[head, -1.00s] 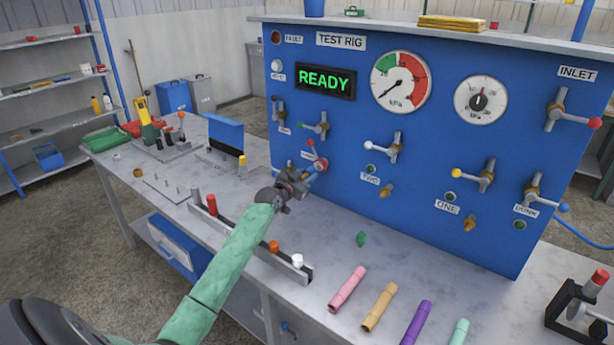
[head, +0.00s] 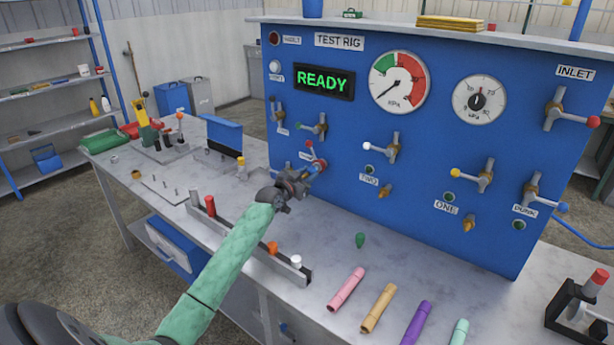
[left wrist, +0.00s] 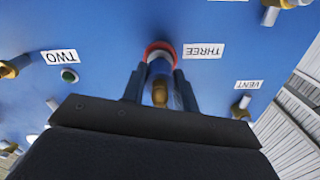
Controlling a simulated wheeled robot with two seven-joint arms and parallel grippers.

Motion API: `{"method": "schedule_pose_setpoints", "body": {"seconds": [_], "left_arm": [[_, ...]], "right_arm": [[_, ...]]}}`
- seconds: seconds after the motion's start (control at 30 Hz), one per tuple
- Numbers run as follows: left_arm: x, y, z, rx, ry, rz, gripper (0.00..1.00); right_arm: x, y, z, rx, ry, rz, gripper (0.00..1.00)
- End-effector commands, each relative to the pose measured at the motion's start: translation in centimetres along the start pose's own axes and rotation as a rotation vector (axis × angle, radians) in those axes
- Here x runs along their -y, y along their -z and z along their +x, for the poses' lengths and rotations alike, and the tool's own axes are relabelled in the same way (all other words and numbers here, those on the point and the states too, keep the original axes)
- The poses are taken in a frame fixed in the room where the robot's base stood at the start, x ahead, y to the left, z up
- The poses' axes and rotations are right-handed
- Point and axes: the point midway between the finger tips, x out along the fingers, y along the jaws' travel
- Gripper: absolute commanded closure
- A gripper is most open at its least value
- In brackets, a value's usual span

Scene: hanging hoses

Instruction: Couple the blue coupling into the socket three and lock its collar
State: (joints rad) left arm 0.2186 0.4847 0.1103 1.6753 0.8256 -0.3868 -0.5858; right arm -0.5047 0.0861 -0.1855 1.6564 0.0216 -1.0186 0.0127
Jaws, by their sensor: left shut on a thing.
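My left gripper (head: 308,174) is shut on the blue coupling (head: 314,168) at the lower left of the blue panel, by the label THREE (head: 306,156). A red ring (head: 322,163) shows at its tips. In the left wrist view, which is upside down, the fingers (left wrist: 160,85) stand on both sides of the line to a red ring (left wrist: 160,47) beside the label THREE (left wrist: 203,51). The socket itself is hidden behind the gripper and ring, and I cannot tell how deep the coupling sits or whether its collar is turned. My right gripper is not in view.
Valve levers stick out of the panel, including a green-tipped one (head: 318,126) just above my gripper and a white-tipped one (head: 382,148) to the right. Pink (head: 346,289), tan (head: 378,308) and purple (head: 416,322) tubes lie on the bench. A rail (head: 252,246) holds capped pieces.

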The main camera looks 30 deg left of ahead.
Motion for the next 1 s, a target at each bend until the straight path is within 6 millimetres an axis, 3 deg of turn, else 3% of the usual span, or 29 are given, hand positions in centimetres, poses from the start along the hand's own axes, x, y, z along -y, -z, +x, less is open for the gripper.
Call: {"method": "schedule_pose_setpoints", "body": {"seconds": [1.0], "left_arm": [[0.05,0.03,0.87,-0.001,0.0,0.0,0.95]], "right_arm": [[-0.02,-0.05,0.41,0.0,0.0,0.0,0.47]]}}
